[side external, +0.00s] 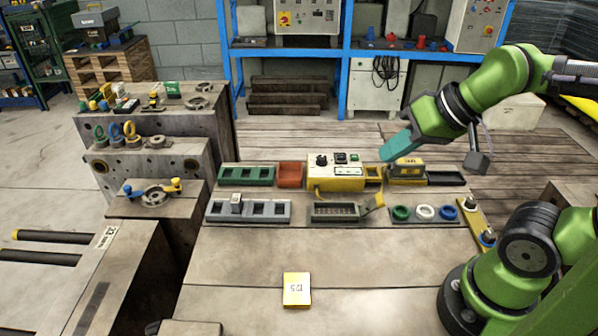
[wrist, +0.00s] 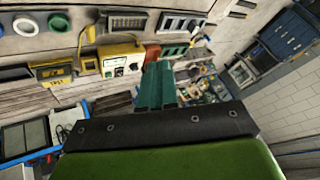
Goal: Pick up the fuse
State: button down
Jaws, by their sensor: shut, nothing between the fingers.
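My gripper (side external: 386,154) has teal fingers that are closed together with nothing between them. It hangs above the back row of the bench, over the gap between the yellow-and-white control box and a yellow device. In the wrist view its fingers (wrist: 157,68) point toward the row of trays. I cannot tell for sure which thing is the fuse. A small pale block (side external: 236,204) stands in the left part of a grey slotted rack (side external: 270,219), to the left of and well apart from my gripper. The wrist view does not show this block clearly.
The control box (side external: 335,168), a green slotted rack (side external: 229,181), a red bin (side external: 290,175) and the yellow device (side external: 408,166) form the back row. A dark tray with a raised yellow lever (side external: 376,203) and coloured rings (side external: 425,213) stand in front. A yellow card (side external: 297,289) lies on the otherwise clear bench front.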

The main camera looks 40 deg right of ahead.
jog(key=c, duration=1.8)
grip_release()
jog(key=o, duration=1.2)
